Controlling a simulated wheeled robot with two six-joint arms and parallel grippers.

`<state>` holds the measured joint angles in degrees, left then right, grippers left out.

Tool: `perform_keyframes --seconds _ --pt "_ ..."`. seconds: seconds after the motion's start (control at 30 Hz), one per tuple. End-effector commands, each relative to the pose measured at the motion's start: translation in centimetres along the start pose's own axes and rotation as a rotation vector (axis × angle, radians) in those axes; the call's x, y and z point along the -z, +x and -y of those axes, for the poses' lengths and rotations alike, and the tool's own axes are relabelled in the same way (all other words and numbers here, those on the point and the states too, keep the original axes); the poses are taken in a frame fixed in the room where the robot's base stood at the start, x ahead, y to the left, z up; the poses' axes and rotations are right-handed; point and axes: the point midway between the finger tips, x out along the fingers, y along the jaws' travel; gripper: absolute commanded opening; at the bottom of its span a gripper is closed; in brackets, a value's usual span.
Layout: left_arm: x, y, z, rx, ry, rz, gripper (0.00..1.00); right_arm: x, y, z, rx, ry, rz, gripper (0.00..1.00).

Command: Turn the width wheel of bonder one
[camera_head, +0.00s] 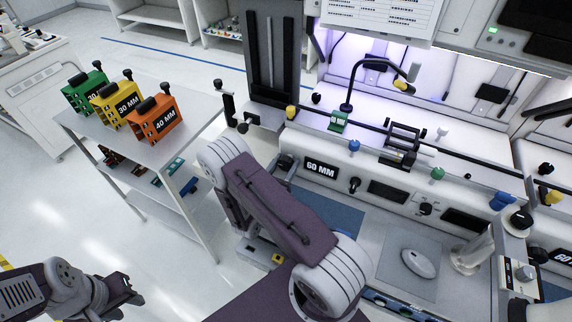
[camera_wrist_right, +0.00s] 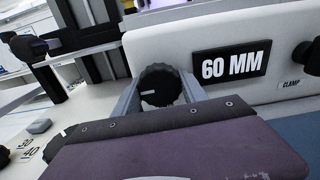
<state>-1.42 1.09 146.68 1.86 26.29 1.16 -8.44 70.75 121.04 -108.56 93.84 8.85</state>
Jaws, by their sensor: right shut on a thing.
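The width wheel (camera_wrist_right: 158,86) is a dark ribbed knob with a pale mark on its face, left of the "60 MM" label (camera_wrist_right: 229,64) on the white bonder front. My right gripper (camera_wrist_right: 161,92) is shut on it, one grey finger on each side. In the head view my right arm reaches over to bonder one's front (camera_head: 345,166), beside its 60 MM label (camera_head: 316,168); the arm hides the wheel and most of the gripper there. My left gripper (camera_head: 128,288) is at the lower left, empty and seemingly open, away from the bonder.
A side table (camera_head: 182,137) at the left holds green (camera_head: 85,92), yellow (camera_head: 115,103) and orange (camera_head: 152,119) blocks with handles. A mouse (camera_head: 418,262) lies on a grey pad at the right. Floor is free between my left gripper and the side table.

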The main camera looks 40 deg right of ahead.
Motion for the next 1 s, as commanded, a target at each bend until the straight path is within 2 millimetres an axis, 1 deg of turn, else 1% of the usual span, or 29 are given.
perform_keyframes --seconds 0.2,0.63,0.67,0.7,0.73,1.0 --pt "-0.02 0.18 0.00 0.000 0.000 0.000 0.36 0.16 -0.04 0.02 -0.001 0.034 -0.004 0.09" --pt "-0.02 0.18 0.00 0.000 0.000 0.000 0.36 0.16 -0.04 0.03 -0.001 0.039 -0.004 0.09" --pt "-0.02 0.18 0.00 0.000 0.000 0.000 0.36 0.17 -0.04 0.03 -0.001 0.039 -0.005 0.58" --pt "-0.02 0.18 0.00 0.000 0.000 0.000 0.36 0.16 -0.04 0.03 -0.001 0.039 -0.004 0.69" --pt "-0.02 0.18 0.00 0.000 0.000 0.000 0.36 0.15 -0.04 0.03 0.000 0.039 -0.004 0.71" --pt "-0.02 0.18 0.00 0.000 0.000 0.000 0.36 0.07 -0.04 0.00 0.000 0.040 -0.002 0.71"
